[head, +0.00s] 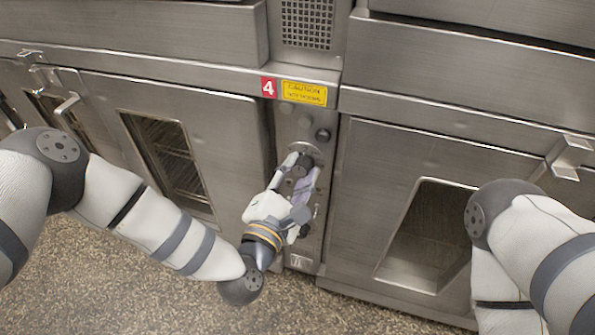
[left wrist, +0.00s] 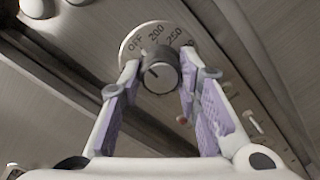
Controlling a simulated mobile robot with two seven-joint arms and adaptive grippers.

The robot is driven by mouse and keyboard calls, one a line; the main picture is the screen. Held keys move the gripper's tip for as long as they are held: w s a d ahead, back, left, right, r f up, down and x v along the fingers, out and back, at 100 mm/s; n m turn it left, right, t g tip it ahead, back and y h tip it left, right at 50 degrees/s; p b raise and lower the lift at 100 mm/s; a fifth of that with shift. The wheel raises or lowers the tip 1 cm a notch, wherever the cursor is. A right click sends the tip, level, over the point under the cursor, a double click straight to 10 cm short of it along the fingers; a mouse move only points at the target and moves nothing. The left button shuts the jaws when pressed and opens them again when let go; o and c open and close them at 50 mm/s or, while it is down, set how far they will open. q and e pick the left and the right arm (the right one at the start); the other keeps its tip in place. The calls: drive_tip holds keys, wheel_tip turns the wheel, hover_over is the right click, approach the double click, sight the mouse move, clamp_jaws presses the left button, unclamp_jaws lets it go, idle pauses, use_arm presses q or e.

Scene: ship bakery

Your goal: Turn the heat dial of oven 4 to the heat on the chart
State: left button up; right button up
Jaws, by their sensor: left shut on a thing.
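The heat dial (head: 304,148) is on the narrow steel panel under the red "4" label (head: 268,88). In the left wrist view its round plate (left wrist: 133,45) shows OFF, 200 and 250, with further marks partly hidden. Its dark knob (left wrist: 160,76) has a pale pointer line at its upper left, toward the OFF side; the exact setting is hard to tell. My left gripper (head: 301,170) is at the dial. In the left wrist view its purple-padded fingers (left wrist: 159,78) are on both sides of the knob, shut on it. My right gripper is out of view. No chart shows.
Oven doors with windows flank the panel, at left (head: 165,150) and right (head: 428,230). A yellow caution label (head: 304,93) is above the dial. A small dark knob (head: 323,135) is close by at upper right. The speckled floor (head: 110,270) is clear.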

use_arm(q)
drive_tip(key=shift+m, duration=0.3)
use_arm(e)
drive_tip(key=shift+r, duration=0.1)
use_arm(q)
drive_tip(key=m+p, duration=0.1)
drive_tip(key=m, duration=0.3)
drive_tip(key=shift+r, duration=0.15)
drive_tip(key=m+p, duration=0.2)
drive_tip(key=m, duration=0.2)
drive_tip(key=shift+m, duration=0.4)
drive_tip(key=m+p, duration=0.1)
drive_tip(key=m, duration=0.4)
drive_tip(key=shift+y, duration=0.4)
drive_tip(key=m+p, duration=0.1)
drive_tip(key=m, duration=0.3)
drive_tip(key=shift+y, duration=0.3)
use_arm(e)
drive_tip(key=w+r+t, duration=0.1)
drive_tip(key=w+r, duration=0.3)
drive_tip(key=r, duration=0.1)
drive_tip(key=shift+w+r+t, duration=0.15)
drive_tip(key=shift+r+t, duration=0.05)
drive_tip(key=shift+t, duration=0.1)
use_arm(q)
drive_tip(key=shift+m, duration=0.4)
drive_tip(key=o, duration=1.1)
drive_tip(key=shift+o, duration=0.2)
